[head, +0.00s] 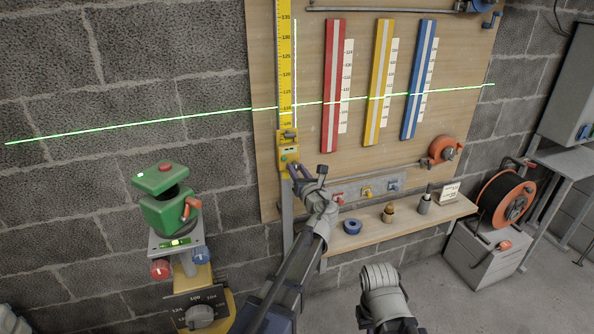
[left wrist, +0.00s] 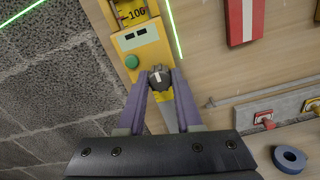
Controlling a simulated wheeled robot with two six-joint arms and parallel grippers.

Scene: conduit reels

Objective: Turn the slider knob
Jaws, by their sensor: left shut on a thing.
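The yellow slider (head: 288,150) sits at the lower end of a tall yellow scale (head: 285,60) on the wooden board. In the head view the fingers mostly hide the knob. My right gripper does not show.
Red (head: 332,85), yellow (head: 378,80) and blue (head: 417,80) strips hang on the board. A green laser line crosses them. A green laser device (head: 170,214) stands left. A shelf (head: 400,222) with small items is right of my left arm.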

